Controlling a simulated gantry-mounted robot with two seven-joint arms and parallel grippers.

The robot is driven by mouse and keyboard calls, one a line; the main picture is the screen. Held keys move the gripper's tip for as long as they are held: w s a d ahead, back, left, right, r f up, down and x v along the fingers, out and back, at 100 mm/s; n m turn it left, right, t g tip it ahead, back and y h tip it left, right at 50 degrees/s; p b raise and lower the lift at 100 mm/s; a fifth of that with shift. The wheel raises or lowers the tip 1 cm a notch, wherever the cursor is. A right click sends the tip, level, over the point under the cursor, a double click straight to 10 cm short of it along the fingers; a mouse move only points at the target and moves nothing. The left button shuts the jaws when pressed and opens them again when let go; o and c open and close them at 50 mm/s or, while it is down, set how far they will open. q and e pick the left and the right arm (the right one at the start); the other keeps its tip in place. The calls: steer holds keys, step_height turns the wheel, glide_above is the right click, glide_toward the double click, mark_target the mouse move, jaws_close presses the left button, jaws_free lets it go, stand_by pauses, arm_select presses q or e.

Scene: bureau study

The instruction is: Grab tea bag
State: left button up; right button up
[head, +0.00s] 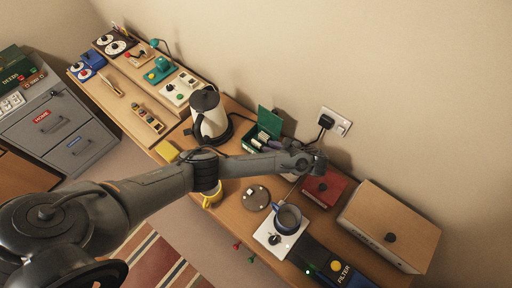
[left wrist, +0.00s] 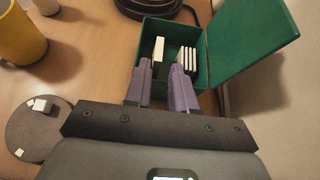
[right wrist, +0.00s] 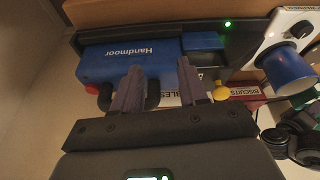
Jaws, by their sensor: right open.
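The open green tea box (head: 249,146) stands at the back of the desk, near the wall, with its lid raised. In the left wrist view the box (left wrist: 205,55) holds a white-edged tea bag (left wrist: 158,50) on the left and several white tea bags (left wrist: 187,58) in a row on the right. My left gripper (left wrist: 164,68) is open, its two purple fingers reaching over the near wall of the box. The left tea bag shows between and just beyond the fingertips; contact cannot be told. My right gripper (right wrist: 155,75) is open and empty, outside the head view.
A white kettle (head: 210,118) stands left of the box. A yellow mug (head: 211,196), round grey disc (head: 256,198), blue mug (head: 287,219), red tin (head: 323,188) and wooden bread box (head: 390,225) stand nearby. A blue "Handmoor" item (right wrist: 130,58) faces the right gripper.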

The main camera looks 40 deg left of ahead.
mark_target(257, 143)
arm_select(q)
steer(key=shift+b+x, duration=1.15)
steer(key=shift+x, duration=1.2)
steer(key=shift+s+a+f, duration=0.1)
steer(key=shift+a+f, duration=0.15)
steer(key=shift+a, duration=0.35)
jaws_close()
